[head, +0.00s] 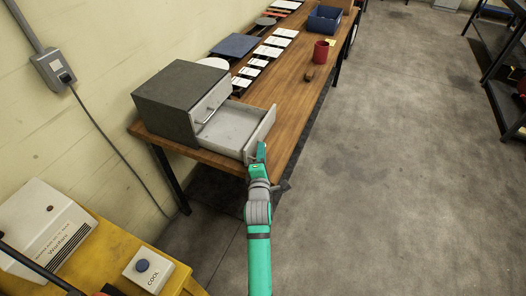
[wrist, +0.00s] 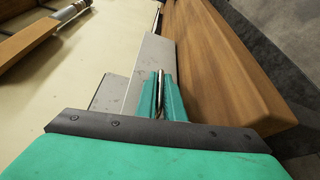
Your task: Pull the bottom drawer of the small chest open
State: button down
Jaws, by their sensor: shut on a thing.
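A small chest (head: 172,97) with dark grey sides and light drawer fronts stands on the near end of the wooden bench. Its bottom drawer (head: 232,128) is pulled well out and looks empty. The upper drawer (head: 211,102), with a bar handle, is shut. My gripper (head: 261,152) is at the bottom drawer's front. In the wrist view my gripper (wrist: 159,95) has its green fingers on either side of a thin metal bar, the drawer's handle (wrist: 160,88). The handle is hidden in the head view.
The wooden bench (head: 292,93) carries white cards, a blue bin (head: 324,19), a red cup (head: 321,52) and a small brown object (head: 309,74). A yellow stand (head: 125,245) is at the lower left. The grey floor at right is clear.

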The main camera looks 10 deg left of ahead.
jog(key=shift+f, duration=0.15)
jog(key=c, duration=1.9)
grip_release()
jog(key=shift+a, duration=0.1)
jog(key=shift+s, duration=0.1)
jog(key=s+r, duration=0.1)
jog(key=s, duration=0.9)
jog(key=shift+s+d, duration=0.3)
jog(key=shift+d, duration=0.15)
